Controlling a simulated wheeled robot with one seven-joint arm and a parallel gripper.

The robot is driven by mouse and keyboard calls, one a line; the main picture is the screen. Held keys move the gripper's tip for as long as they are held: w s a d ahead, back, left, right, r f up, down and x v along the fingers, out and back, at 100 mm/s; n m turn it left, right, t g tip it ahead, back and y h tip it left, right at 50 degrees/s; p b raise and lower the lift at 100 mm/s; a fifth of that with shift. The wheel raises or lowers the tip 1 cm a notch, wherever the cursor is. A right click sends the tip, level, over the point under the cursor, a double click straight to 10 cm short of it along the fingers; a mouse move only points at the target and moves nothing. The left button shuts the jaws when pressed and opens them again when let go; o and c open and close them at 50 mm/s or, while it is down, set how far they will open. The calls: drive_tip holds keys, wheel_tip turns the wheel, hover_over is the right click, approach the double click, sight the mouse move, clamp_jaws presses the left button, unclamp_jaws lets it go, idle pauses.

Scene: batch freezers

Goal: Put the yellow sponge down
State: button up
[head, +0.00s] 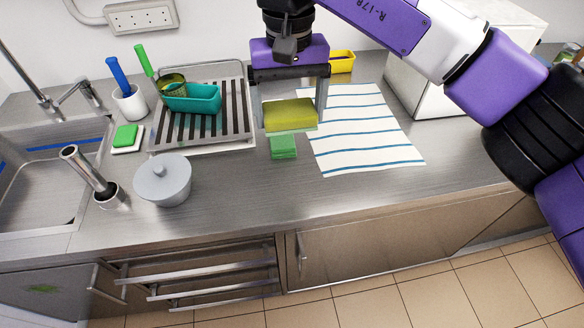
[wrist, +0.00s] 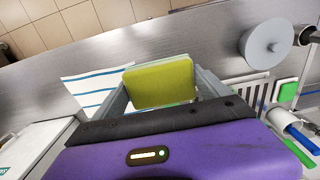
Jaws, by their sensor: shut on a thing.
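The yellow sponge (head: 290,115) is a yellow-green block with a paler underside, held between the fingers of my gripper (head: 292,112). In the head view it hangs above the counter, at the left edge of the striped cloth. In the wrist view the sponge (wrist: 160,84) fills the space between the two fingers of my gripper (wrist: 160,88). A green sponge (head: 284,147) lies on the counter just below and in front of it in the head view. How high the yellow sponge is above the counter is hard to tell.
A white cloth with blue stripes (head: 372,142) lies right of the gripper. A drying rack (head: 240,125) with a teal container (head: 192,98) stands left. A yellow container (head: 342,62) is behind. A grey lidded pot (head: 163,182) stands front left. The front counter (head: 260,205) is clear.

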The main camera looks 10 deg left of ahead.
sight(290, 185)
drive_tip(key=shift+w+f, duration=0.1)
drive_tip(key=shift+f, duration=0.25)
wheel_tip(290, 185, down, 19)
drive_tip(key=p, duration=0.3)
drive_tip(key=shift+f, duration=0.1)
drive_tip(key=shift+f, duration=0.1)
drive_tip(key=o, duration=1.1)
drive_tip(key=shift+o, duration=0.2)
wheel_tip(290, 185, up, 12)
drive_tip(key=b, duration=0.2)
